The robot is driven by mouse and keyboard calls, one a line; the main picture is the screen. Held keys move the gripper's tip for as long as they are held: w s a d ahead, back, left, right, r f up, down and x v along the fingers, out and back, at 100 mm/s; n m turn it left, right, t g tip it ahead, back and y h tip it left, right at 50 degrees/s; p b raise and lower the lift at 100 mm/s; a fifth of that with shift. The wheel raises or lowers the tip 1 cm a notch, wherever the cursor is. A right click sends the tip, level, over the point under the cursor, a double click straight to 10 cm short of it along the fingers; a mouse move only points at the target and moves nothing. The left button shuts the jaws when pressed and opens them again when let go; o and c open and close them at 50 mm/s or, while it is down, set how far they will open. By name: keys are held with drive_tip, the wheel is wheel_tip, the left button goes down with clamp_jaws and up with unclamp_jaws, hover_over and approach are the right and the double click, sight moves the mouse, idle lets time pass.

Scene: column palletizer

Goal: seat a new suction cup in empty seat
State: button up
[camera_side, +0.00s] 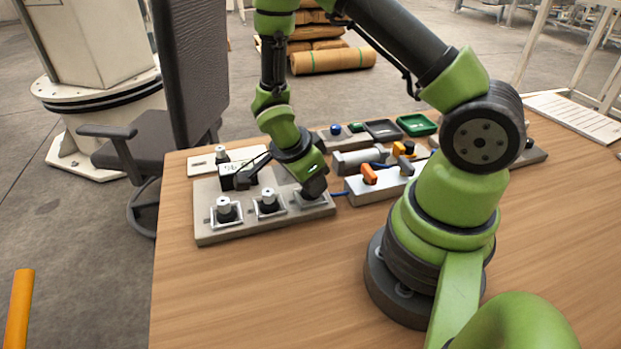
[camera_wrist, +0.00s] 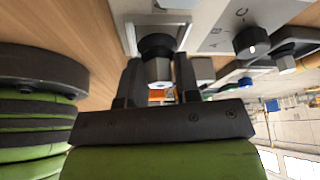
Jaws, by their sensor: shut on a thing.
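My gripper (camera_side: 313,186) points down at the right-hand square seat (camera_side: 318,202) of the grey plate (camera_side: 215,237). In the wrist view my gripper (camera_wrist: 158,82) is shut on a suction cup (camera_wrist: 157,45), a black cup with a bright metal fitting between the two fingers. The black end of the cup is at the pale square seat (camera_wrist: 184,32); I cannot tell whether it is fully down in it. Two more suction cups with white tops, the left one (camera_side: 224,209) and the middle one (camera_side: 268,202), stand upright in the other seats.
A small box with a display (camera_side: 236,178) and another white-topped piece (camera_side: 220,155) stand behind the plate. A grey block with an orange lever (camera_side: 369,174), a cylinder (camera_side: 358,161) and a green tray (camera_side: 417,124) lie to the right. The front of the wooden table (camera_side: 260,295) is clear.

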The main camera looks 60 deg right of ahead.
drive_tip(key=shift+f, duration=0.55)
drive_tip(key=o, duration=0.6)
drive_tip(key=shift+v, duration=5.55)
drive_tip(key=s+a+r+n+t+y, duration=0.2)
drive_tip(key=s+r+n+t, duration=0.1)
drive_tip(key=r+n, duration=0.3)
drive_tip(key=s+a+r+n+t+y, duration=0.1)
drive_tip(key=s+r+n+t+y, duration=0.1)
drive_tip(key=n, duration=0.5)
drive_tip(key=s+a+r+n+t+y, duration=0.1)
drive_tip(key=s+r+n+t, duration=0.3)
drive_tip(key=r, duration=0.5)
drive_tip(key=shift+s+a+r+n+y, duration=0.2)
drive_tip(key=shift+s+a+n, duration=0.25)
drive_tip(key=shift+n, duration=0.2)
drive_tip(key=shift+s+a+r+n+y, duration=0.1)
drive_tip(key=shift+s+a+n+y, duration=0.1)
drive_tip(key=shift+s+a+n, duration=0.35)
